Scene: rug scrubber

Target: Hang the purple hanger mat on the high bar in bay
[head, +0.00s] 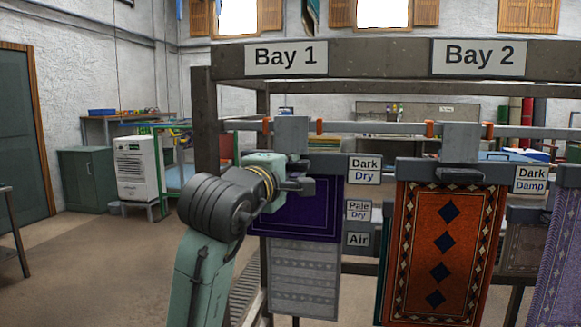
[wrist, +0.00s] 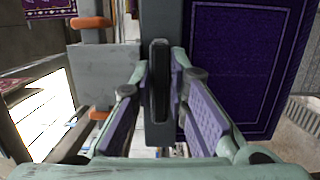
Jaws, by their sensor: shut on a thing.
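The purple mat (head: 318,222) hangs upright from a grey hanger (head: 325,165) in Bay 1; its left part is hidden behind my arm. It also shows in the wrist view (wrist: 245,65). The hanger's grey block (head: 292,134) overlaps the high bar (head: 370,129) between two orange stops; I cannot tell whether it bears on the bar. My gripper (head: 303,187) is in front of the hanger. In the wrist view my gripper (wrist: 159,88) is shut on the hanger's dark handle (wrist: 160,60), one finger on each side.
The Bay 1 sign (head: 286,57) is on the top beam. A pale grey mat (head: 303,280) hangs lower in Bay 1. An orange mat (head: 440,250) hangs in Bay 2. Labels (head: 364,170) stand between the bays. Open floor (head: 100,260) lies at the left.

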